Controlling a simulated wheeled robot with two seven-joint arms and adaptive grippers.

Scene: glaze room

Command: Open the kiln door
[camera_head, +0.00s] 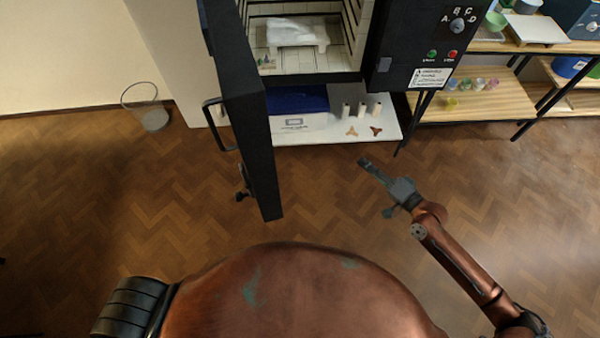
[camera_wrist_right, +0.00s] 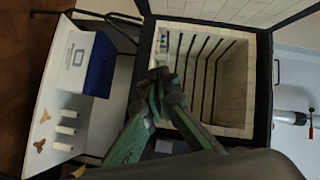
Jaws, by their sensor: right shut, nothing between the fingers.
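The kiln door (camera_head: 259,150) is a dark slab standing swung out from the kiln, seen nearly edge-on in the head view. Its black handle (camera_head: 213,118) sticks out on the left side, and a small dark fitting (camera_head: 242,190) sits lower down. The kiln chamber (camera_head: 340,52) is open, with pale brick walls; it also shows in the right wrist view (camera_wrist_right: 230,88). My right gripper (camera_head: 364,163) is shut and empty, right of the door and apart from it; its fingers also show in the wrist view (camera_wrist_right: 161,76). My left gripper is out of view.
A white low shelf (camera_head: 330,130) under the kiln holds a blue box, white posts and small tripod stands. The control box (camera_head: 410,45) is right of the chamber. Wooden shelves (camera_head: 490,103) stand at right, a wire basket (camera_head: 150,115) at left. Floor in front is clear.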

